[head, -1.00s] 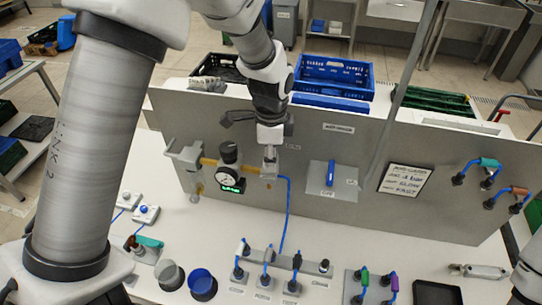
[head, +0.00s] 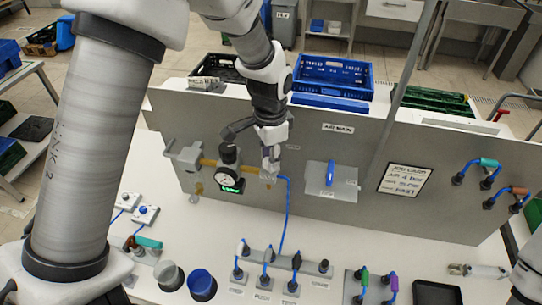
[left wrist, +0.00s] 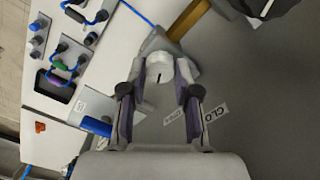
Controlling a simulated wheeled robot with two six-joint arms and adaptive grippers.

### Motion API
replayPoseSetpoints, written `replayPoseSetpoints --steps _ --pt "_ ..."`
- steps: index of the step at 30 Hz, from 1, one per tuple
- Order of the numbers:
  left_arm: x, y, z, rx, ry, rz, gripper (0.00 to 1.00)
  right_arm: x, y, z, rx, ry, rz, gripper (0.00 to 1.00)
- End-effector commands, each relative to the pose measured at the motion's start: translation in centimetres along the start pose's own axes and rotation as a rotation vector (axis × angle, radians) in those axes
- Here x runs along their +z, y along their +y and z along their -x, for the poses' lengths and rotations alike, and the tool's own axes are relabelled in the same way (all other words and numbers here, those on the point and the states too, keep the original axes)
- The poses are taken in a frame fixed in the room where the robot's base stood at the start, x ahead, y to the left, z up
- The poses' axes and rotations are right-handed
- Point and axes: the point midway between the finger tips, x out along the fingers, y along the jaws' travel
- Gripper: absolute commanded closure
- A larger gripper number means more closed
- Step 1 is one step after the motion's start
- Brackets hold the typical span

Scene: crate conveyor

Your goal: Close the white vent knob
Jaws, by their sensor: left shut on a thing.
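The white vent knob (left wrist: 158,72), with a dark mark on its face, sits between the finger pads of my left gripper (left wrist: 157,80) in the left wrist view. The gripper is shut on it. In the head view my left gripper (head: 269,163) points down at the fitting on the right end of the brass pipe, in front of the grey panel (head: 365,155); it mostly hides the knob there. Labels reading CLO... (left wrist: 208,115) and a fainter one beside it show on the panel. My right gripper is out of view; only part of that arm shows at the right edge.
A gauge (head: 229,178) with a green display sits left of the gripper on the brass pipe. A blue hose (head: 288,205) runs down from the fitting. A blue lever (head: 330,173) is on the panel to the right. Cups and hose connectors stand on the white table (head: 335,240).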

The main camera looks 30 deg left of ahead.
Motion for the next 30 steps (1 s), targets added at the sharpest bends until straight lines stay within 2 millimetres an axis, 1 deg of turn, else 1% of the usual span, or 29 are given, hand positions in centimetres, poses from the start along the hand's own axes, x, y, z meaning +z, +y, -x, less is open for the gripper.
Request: replayPoseSetpoints --steps 1,21,30 --pt "0.29 0.21 -0.35 0.008 -0.010 0.043 1.00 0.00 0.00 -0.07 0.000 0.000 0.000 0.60" --pt "0.36 0.11 -0.36 0.005 -0.013 0.679 1.00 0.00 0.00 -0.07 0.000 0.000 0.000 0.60" --pt "0.41 0.08 -0.35 0.003 -0.014 0.926 1.00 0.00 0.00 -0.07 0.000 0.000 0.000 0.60"
